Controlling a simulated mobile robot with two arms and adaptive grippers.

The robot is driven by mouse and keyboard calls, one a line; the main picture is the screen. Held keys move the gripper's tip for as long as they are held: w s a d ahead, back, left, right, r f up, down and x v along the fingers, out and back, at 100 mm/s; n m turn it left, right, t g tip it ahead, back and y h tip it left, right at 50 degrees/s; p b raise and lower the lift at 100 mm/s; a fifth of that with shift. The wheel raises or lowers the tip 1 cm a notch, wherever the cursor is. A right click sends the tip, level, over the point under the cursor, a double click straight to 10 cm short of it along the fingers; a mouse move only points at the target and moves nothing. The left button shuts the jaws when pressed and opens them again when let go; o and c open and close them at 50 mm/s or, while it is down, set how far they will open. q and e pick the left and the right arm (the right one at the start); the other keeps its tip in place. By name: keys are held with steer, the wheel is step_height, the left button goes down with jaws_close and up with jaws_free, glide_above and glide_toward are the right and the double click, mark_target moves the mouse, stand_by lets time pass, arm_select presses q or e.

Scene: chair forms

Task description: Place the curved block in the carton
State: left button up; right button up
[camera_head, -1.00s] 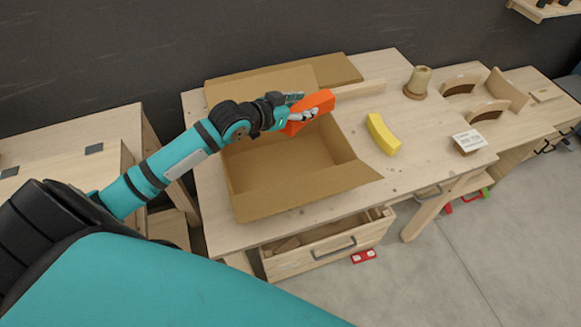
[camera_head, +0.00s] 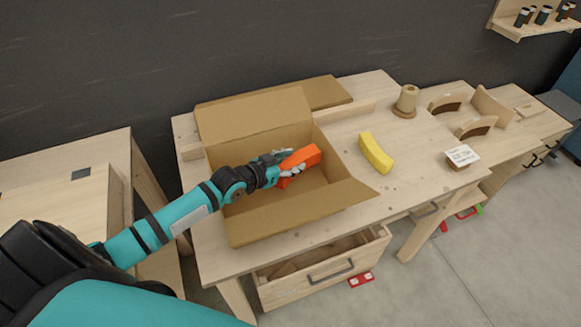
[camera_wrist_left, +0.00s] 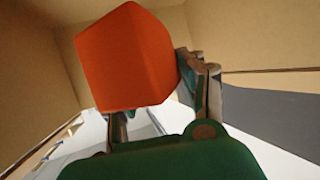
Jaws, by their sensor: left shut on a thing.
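The open cardboard carton (camera_head: 290,217) stands on the wooden workbench with its flaps spread. My left gripper (camera_head: 282,172) is shut on an orange block (camera_head: 304,157) at the carton's opening. In the left wrist view the orange block (camera_wrist_left: 122,58) fills the upper middle, held between the fingers, with brown carton walls (camera_wrist_left: 235,35) around it. I cannot tell whether the block touches the carton. A yellow curved block (camera_head: 376,153) lies on the bench to the right of the carton, apart from it. My right gripper is not in view.
A wooden spool-like piece (camera_head: 406,101) stands behind the yellow block. Curved wooden forms (camera_head: 476,127) and a small labelled card (camera_head: 462,155) are farther right. An open drawer (camera_head: 325,268) sticks out below the bench. Bench space around the yellow block is clear.

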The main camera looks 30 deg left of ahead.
arm_select(q)
steer(key=shift+f, duration=1)
steer(key=shift+f+b, duration=0.4)
steer(key=shift+f, duration=0.25)
steer(key=o, duration=1.3)
steer(key=shift+c, duration=0.2)
steer(key=shift+r, duration=0.2)
steer(key=v, duration=0.7)
steer(key=shift+s+r, duration=0.25)
steer(key=shift+r, duration=0.25)
